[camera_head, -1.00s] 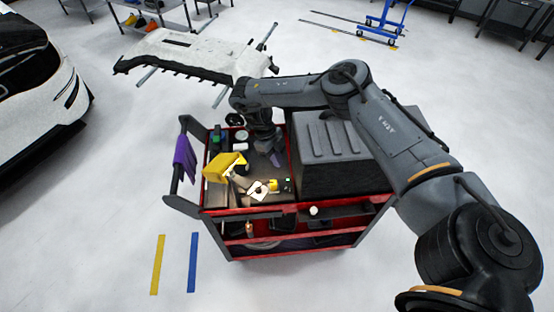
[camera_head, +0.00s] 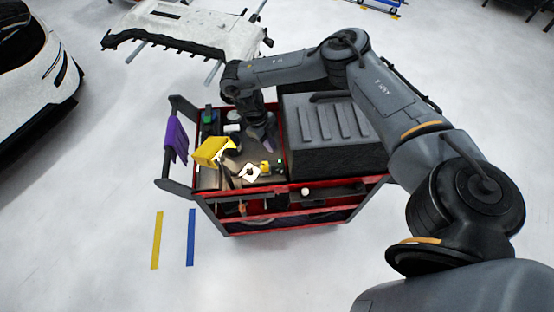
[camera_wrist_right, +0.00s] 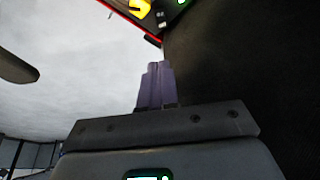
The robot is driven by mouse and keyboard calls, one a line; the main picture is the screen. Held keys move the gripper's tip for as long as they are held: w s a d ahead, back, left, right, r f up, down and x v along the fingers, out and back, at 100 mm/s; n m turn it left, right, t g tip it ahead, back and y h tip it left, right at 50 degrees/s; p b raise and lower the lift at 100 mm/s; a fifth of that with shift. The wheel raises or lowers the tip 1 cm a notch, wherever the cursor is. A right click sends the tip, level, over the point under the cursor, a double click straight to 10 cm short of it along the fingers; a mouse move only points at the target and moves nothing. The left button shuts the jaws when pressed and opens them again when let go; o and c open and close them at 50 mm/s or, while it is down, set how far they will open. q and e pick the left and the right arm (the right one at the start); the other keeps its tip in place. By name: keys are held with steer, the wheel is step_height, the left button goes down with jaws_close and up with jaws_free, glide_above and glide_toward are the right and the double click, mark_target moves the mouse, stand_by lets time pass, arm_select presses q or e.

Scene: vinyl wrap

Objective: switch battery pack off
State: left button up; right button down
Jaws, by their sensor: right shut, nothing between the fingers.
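A small yellow and dark device (camera_head: 266,167) with a green light beside it lies on the cart's top tray; I cannot tell for sure that it is the battery pack. In the right wrist view, a yellow part (camera_wrist_right: 139,6) and a green light show at the top edge, partly cut off. My right gripper (camera_head: 266,144) points down over the tray, behind the device and apart from it. Its purple fingers (camera_wrist_right: 155,84) are shut and empty beside a dark wall. No switch can be made out. My left gripper is not in view.
The red cart (camera_head: 285,187) carries a large dark ribbed box (camera_head: 335,135) right of the gripper. A yellow holder (camera_head: 211,151) stands at the tray's left. A purple cloth (camera_head: 175,139) hangs on the cart handle.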

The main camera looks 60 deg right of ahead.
steer(key=b, duration=0.3)
glide_toward(282, 173)
steer(key=shift+s+a+f, duration=0.1)
steer(key=shift+s+f, duration=0.2)
steer(key=shift+s, duration=0.3)
steer(key=x, duration=0.4)
steer(key=shift+w+f, duration=0.1)
steer(key=shift+f, duration=0.8)
steer(key=shift+s+p, duration=0.35)
steer(key=shift+p, duration=0.3)
steer(key=shift+w+f+b, duration=0.15)
steer(key=shift+w+b, duration=0.05)
steer(key=shift+b, duration=0.1)
